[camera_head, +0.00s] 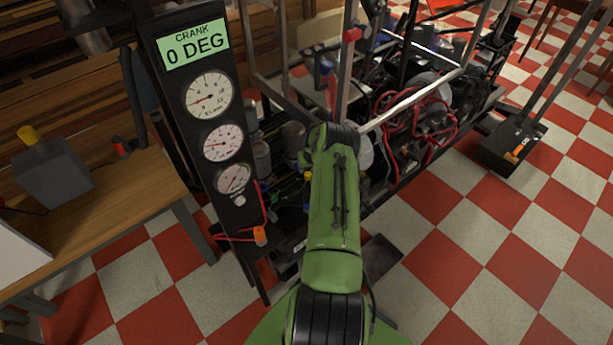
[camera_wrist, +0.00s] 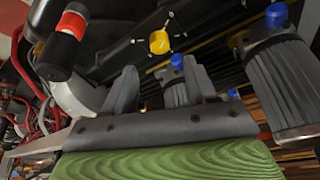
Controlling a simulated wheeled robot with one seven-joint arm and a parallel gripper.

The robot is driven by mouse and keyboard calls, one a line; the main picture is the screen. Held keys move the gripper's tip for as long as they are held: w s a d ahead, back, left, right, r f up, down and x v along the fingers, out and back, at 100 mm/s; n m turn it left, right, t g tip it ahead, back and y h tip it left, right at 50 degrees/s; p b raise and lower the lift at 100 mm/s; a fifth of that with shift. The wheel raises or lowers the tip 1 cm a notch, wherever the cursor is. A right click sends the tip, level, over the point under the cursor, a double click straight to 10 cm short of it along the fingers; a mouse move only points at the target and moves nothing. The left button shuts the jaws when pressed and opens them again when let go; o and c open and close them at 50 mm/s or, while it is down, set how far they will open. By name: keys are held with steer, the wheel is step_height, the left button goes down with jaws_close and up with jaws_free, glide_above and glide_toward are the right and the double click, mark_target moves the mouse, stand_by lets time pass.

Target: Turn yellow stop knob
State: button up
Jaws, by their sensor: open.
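A round yellow knob (camera_wrist: 159,42) sits on a dark surface with small pale marks around it, in the upper middle of the wrist view. My gripper (camera_wrist: 160,68) has its two grey fingers apart, with nothing held between them. The knob shows just beyond the fingertips, roughly centred between them, and looks apart from them. In the head view my green arm reaches toward the machine and hides the gripper.
Ribbed grey canisters with blue caps (camera_wrist: 280,75) stand right of and behind the fingers. A black cylinder with a red band (camera_wrist: 73,24) is at left. The gauge panel (camera_head: 205,125) reads CRANK 0 DEG. The wooden bench (camera_head: 125,205) is at left; checkered floor lies open at right.

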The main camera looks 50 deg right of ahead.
mark_target(308, 174)
steer(key=b+x, duration=0.3)
steer(key=x, duration=0.4)
steer(key=shift+f, duration=0.1)
steer(key=c, duration=1.1)
steer(key=shift+o, duration=0.2)
steer(key=shift+w+m, duration=0.1)
steer(key=shift+m, duration=0.3)
steer(key=m+g+h, duration=0.1)
steer(key=m, duration=0.2)
steer(key=shift+w, duration=0.1)
steer(key=m+g, duration=0.1)
steer(key=m, duration=0.1)
steer(key=m+g, duration=0.1)
steer(key=m, duration=0.2)
steer(key=shift+h, duration=0.4)
steer(key=shift+m, duration=0.3)
